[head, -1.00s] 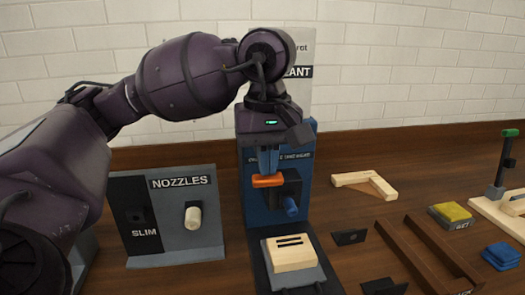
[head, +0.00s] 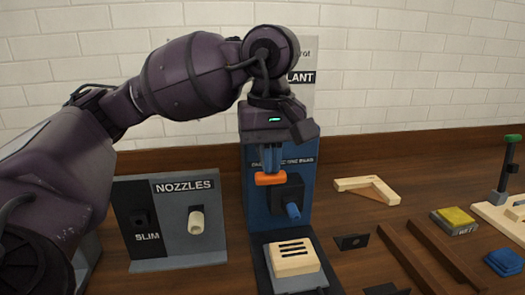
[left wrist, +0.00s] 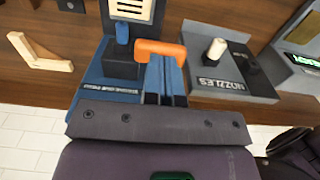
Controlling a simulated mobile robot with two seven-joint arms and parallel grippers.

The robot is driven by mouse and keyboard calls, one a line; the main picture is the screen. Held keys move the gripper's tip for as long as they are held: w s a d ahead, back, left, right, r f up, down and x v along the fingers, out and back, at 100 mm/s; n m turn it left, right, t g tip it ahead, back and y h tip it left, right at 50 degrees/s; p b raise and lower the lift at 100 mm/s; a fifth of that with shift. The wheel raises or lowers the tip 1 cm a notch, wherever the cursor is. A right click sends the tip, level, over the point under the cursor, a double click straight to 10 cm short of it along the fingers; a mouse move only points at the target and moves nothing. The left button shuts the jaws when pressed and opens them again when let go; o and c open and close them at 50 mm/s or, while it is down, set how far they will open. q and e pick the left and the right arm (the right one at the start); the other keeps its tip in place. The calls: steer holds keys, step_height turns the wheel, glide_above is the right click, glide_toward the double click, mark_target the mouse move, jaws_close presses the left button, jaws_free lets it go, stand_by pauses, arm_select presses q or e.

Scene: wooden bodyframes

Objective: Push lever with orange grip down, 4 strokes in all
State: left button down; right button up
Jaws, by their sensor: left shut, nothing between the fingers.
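The orange grip (head: 270,179) of the lever sits at the front of the blue dispenser stand (head: 260,205). It also shows in the left wrist view (left wrist: 160,48). My left gripper (head: 271,169) is shut and empty, pointing down with its blue fingertips right at the top of the grip; I cannot tell whether they touch. In the left wrist view its fingers (left wrist: 160,66) end at the grip. Below the dispenser's dark body and blue nozzle (head: 293,211), a light wooden block (head: 294,264) bears dark stripes. My right gripper is not in view.
A grey nozzle rack (head: 180,247) stands left of the dispenser. To the right lie an angled wooden frame piece (head: 369,187), brown rails (head: 440,250), a yellow-topped sponge (head: 453,219) and blue cloths (head: 503,262). A brick wall stands behind the table.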

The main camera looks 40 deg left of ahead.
arm_select(q)
steer(key=shift+r+p, duration=0.9)
steer(key=shift+r, duration=1.45)
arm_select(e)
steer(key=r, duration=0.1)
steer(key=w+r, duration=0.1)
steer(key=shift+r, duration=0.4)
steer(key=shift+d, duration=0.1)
arm_select(q)
steer(key=shift+f+b, duration=2.1)
steer(key=shift+f, duration=1.55)
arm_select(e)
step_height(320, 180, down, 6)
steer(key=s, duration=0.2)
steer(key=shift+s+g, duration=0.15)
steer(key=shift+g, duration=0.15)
arm_select(q)
steer(key=shift+r, duration=0.15)
steer(key=shift+r+p, duration=1.45)
steer(key=shift+r, duration=2.05)
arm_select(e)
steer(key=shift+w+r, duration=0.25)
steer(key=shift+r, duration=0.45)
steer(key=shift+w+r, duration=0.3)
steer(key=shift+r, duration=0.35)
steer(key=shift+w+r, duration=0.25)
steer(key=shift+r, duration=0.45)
arm_select(q)
steer(key=shift+r, duration=0.1)
